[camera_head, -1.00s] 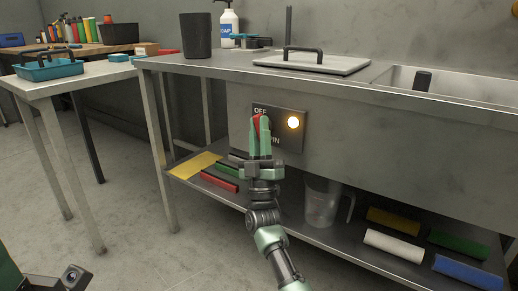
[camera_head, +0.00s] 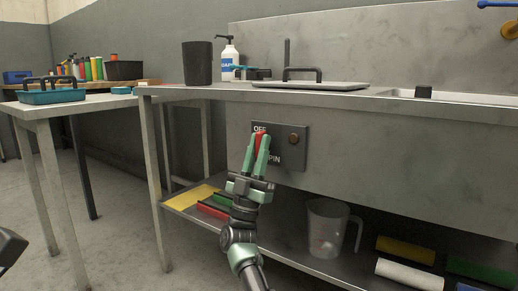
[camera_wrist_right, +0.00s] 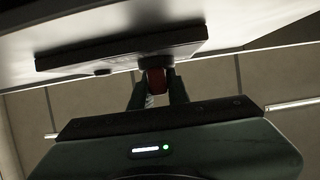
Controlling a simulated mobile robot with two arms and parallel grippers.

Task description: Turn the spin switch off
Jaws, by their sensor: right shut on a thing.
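The spin switch is a dark panel (camera_head: 290,155) on the front of the steel sink bench, with the words OFF above and SPIN below. Its red knob (camera_head: 260,142) sits between the green fingers of my right gripper (camera_head: 258,146), just under the OFF label. The right gripper is shut on the knob. The right wrist view also shows the red knob (camera_wrist_right: 156,80) between the fingers, below the dark panel (camera_wrist_right: 120,52). The round lamp (camera_head: 294,139) on the panel is brown and unlit. The exact angle of the knob is partly hidden by the fingers.
Below the panel, a shelf (camera_head: 290,244) holds a clear jug (camera_head: 326,228) and several coloured rolls. The bench top carries a black cup (camera_head: 197,63), a soap bottle (camera_head: 229,55) and a lid with a handle (camera_head: 310,86). A side table (camera_head: 90,101) stands at left.

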